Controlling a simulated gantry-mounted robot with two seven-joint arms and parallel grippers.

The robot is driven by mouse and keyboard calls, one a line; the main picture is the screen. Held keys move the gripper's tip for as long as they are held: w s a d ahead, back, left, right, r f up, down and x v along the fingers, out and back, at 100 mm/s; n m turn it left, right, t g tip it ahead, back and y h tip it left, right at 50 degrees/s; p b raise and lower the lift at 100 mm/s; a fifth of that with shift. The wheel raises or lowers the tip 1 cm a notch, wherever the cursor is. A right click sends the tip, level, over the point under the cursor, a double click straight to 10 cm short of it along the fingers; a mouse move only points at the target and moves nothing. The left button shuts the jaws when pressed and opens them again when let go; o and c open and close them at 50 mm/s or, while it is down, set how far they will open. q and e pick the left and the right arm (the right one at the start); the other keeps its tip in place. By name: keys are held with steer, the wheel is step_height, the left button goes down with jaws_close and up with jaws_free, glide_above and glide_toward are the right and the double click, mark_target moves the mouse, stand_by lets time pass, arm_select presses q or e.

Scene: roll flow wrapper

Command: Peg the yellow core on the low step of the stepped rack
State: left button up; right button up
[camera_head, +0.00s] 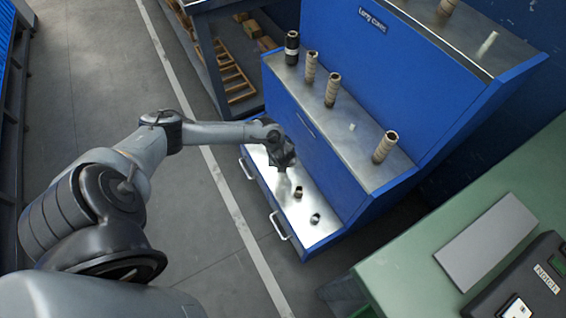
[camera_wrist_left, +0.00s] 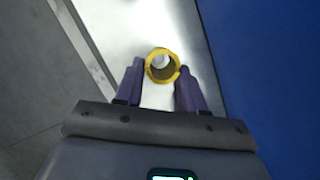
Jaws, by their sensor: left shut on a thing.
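The yellow core (camera_wrist_left: 149,73) is a short open tube, held upright between the two fingers of my left gripper (camera_wrist_left: 161,88) in the left wrist view. A pale peg end (camera_wrist_left: 160,60) shows through its bore; I cannot tell whether the core is around the peg or above it. In the head view my left gripper (camera_head: 284,162) is over the far part of the low step (camera_head: 288,212) of the blue stepped rack (camera_head: 335,160), and the core is not clearly visible there. The low step's bright metal also shows in the left wrist view (camera_wrist_left: 130,30). My right gripper is not in view.
Two short dark-rimmed cores (camera_head: 298,192) (camera_head: 315,218) stand on the low step, nearer the front. The middle step holds several taller cores (camera_head: 332,90) and a bare peg (camera_head: 352,127). The rack's blue wall (camera_wrist_left: 260,60) rises close to the gripper's right. A green bench (camera_head: 400,265) stands at right.

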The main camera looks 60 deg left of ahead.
arm_select(q)
steer(key=shift+f+b, duration=0.65)
steer(key=shift+f, duration=0.45)
stand_by(0.8)
steer(key=shift+f+b, duration=0.5)
steer(key=shift+f, duration=0.15)
steer(key=shift+f, duration=0.15)
stand_by(0.5)
steer(key=o, duration=1.6)
steer(key=shift+o, duration=0.2)
